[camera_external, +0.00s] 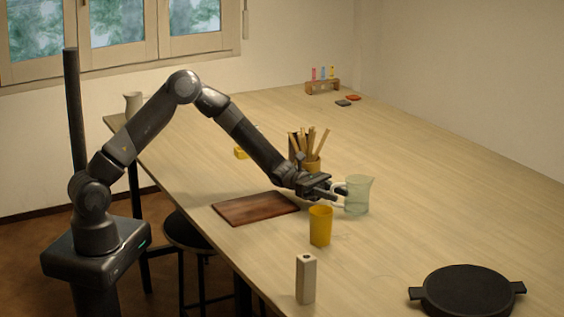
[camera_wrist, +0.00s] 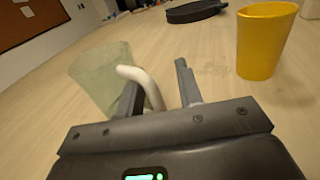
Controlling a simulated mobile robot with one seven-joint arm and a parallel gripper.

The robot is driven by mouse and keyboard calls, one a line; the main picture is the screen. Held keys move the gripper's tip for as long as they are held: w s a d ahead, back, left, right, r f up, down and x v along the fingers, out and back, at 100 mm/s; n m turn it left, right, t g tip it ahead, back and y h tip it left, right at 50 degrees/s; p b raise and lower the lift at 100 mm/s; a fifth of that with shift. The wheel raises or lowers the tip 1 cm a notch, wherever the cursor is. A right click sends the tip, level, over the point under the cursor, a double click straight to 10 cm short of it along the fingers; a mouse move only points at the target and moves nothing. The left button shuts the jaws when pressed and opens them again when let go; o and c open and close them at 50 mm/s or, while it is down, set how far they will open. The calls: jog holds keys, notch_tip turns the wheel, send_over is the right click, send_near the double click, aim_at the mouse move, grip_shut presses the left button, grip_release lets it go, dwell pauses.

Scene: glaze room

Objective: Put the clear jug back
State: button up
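The clear jug (camera_external: 359,196) is pale greenish glass and looks upright on the table, its handle towards my gripper. In the wrist view the jug (camera_wrist: 98,72) is at the left, with its pale curved handle (camera_wrist: 146,82) beside my left finger. My gripper (camera_external: 340,192) is open at the jug's handle side. In the wrist view the handle reaches into the gap between the fingers of my gripper (camera_wrist: 160,85), nearer the left one. I cannot tell whether a finger touches it.
A yellow cup (camera_external: 320,227) stands close in front of the jug. A brown board (camera_external: 255,208) lies to the left. A holder of wooden sticks (camera_external: 312,165) stands behind my gripper. A pale block (camera_external: 306,281) and a black pan (camera_external: 467,291) are nearer the front. The right side is clear.

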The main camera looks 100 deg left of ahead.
jog(key=v, duration=1.1)
jog(key=shift+s+a, duration=0.15)
jog(key=shift+s, duration=0.2)
jog(key=s+d+r+m+g, duration=0.3)
jog(key=s+d+m+g, duration=0.15)
jog(key=d, duration=0.35)
jog(key=s+d+r+m+g, duration=0.25)
jog(key=d+m, duration=0.35)
jog(key=d, duration=0.3)
jog(key=s+d+r+m+g, duration=0.2)
jog(key=s+d+m+g, duration=0.25)
jog(key=d, duration=0.35)
jog(key=s+d+r+m+y, duration=0.1)
jog(key=s+r+m+y, duration=0.1)
jog(key=s+m+y, duration=0.2)
jog(key=s+d+r+m+t+y, duration=0.1)
jog(key=s+r+m+y, duration=0.2)
jog(key=s+m, duration=0.8)
jog(key=s+y, duration=0.1)
jog(key=s, duration=0.6)
jog(key=shift+s+d+r+y, duration=0.25)
jog(key=shift+s+d+y, duration=0.1)
jog(key=shift+y, duration=0.05)
